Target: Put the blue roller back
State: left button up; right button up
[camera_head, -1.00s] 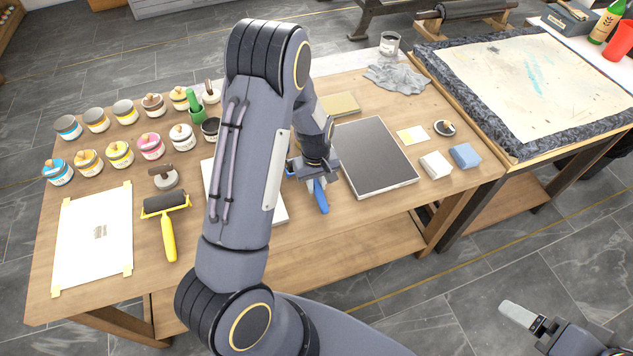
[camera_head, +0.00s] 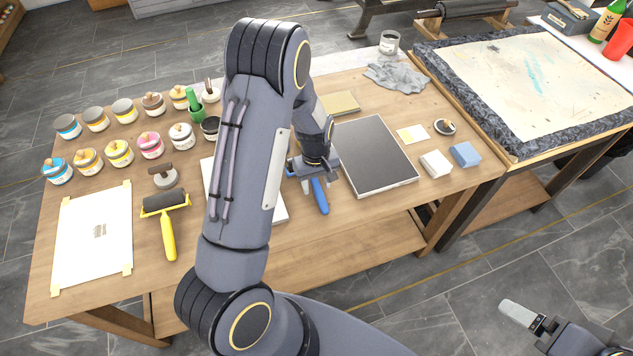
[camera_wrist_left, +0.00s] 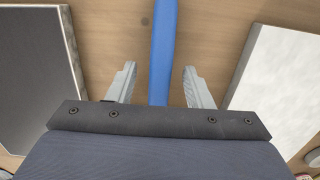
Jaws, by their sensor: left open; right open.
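The blue roller shows mainly as its blue handle (camera_head: 319,195) in the head view, lying on the wooden table between a dark slab and a white slab. Its roller end is hidden under my left arm. My left gripper (camera_head: 314,180) is over the handle. In the left wrist view the handle (camera_wrist_left: 165,45) runs between the two open fingers (camera_wrist_left: 160,85), with a gap on each side. My right gripper (camera_head: 520,318) is at the lower right over the floor, away from the table; only part of it shows.
A dark slab (camera_head: 375,155) lies right of my left gripper and a white slab (camera_head: 279,212) left of it. A yellow-handled roller (camera_head: 167,225), a taped sheet (camera_head: 95,245) and several ink jars (camera_head: 120,152) are further left. White (camera_head: 435,164) and blue (camera_head: 465,154) blocks sit right.

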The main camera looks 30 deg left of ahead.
pick_arm(q)
jog(key=shift+r, duration=0.1)
notch_tip(320, 180, up, 8)
jog(key=shift+w+a+f, duration=0.15)
jog(key=shift+f, duration=0.05)
jog(key=shift+r, duration=0.1)
jog(key=s+d+r+m+t+h, duration=0.1)
jog(key=s+d+r+m+t, duration=0.2)
jog(key=s+r, duration=0.5)
jog(key=s+d+r+m+t+h, duration=0.2)
jog(key=s+r, duration=0.7)
jog(key=s, duration=0.5)
jog(key=d+m+t, duration=0.1)
jog(key=d+m, duration=0.1)
jog(key=m, duration=0.1)
jog(key=shift+d+h, duration=0.2)
jog(key=shift+h, duration=0.1)
jog(key=shift+w+r, duration=0.1)
